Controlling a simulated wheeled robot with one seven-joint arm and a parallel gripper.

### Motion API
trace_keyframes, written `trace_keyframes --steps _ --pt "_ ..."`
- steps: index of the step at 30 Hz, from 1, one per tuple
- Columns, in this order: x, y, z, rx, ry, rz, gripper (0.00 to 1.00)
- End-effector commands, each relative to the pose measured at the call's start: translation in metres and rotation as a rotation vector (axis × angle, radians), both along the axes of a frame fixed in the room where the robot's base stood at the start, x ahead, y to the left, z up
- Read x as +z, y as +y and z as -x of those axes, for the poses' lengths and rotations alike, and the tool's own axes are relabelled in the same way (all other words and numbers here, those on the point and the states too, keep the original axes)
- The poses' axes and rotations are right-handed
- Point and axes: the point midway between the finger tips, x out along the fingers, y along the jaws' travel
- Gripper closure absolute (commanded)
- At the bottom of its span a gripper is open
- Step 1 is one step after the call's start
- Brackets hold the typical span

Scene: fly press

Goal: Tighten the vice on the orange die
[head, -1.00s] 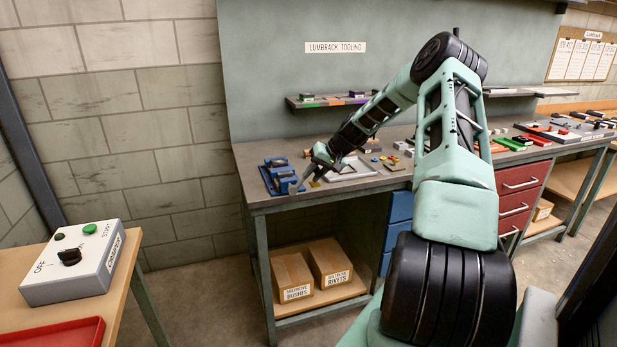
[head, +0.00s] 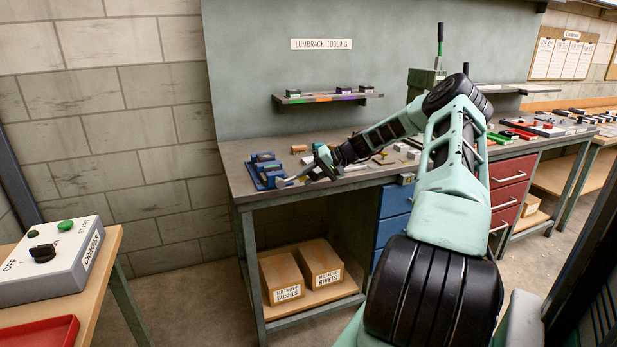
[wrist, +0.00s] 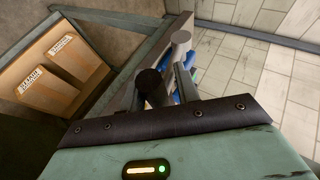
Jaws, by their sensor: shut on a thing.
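The blue vice (head: 264,165) stands at the left end of the workbench in the head view. Blue parts of it (wrist: 187,82) show beyond my gripper in the wrist view. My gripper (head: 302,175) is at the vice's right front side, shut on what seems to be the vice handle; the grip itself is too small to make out. In the wrist view a dark round knob (wrist: 150,82) and a grey cylinder (wrist: 180,40) are close to the jaws. I cannot make out the orange die in the vice. An orange-brown piece (head: 299,148) lies behind it on the bench.
The workbench (head: 240,160) carries several small blocks right of my gripper. A shelf (head: 330,97) hangs above. A green press (head: 424,82) stands behind my arm. Cardboard boxes (head: 285,280) sit underneath. A control box (head: 50,258) is on the left table.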

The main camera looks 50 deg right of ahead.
Motion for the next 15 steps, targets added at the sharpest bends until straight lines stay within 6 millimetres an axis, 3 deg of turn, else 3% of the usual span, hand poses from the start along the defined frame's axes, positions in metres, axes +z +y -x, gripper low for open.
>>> trace_keyframes --steps 1,9,10,11,15 --pt "-0.0125 0.0049 0.0029 0.011 0.017 -0.003 1.00" --pt "-0.0126 0.0056 0.0022 0.013 0.017 -0.003 1.00" --pt "-0.0125 0.0057 0.0021 0.013 0.017 -0.003 0.66" --pt "-0.0126 0.0056 0.0020 0.013 0.017 -0.003 0.57" --pt "-0.0109 0.0054 0.0012 0.012 0.015 -0.003 0.57"
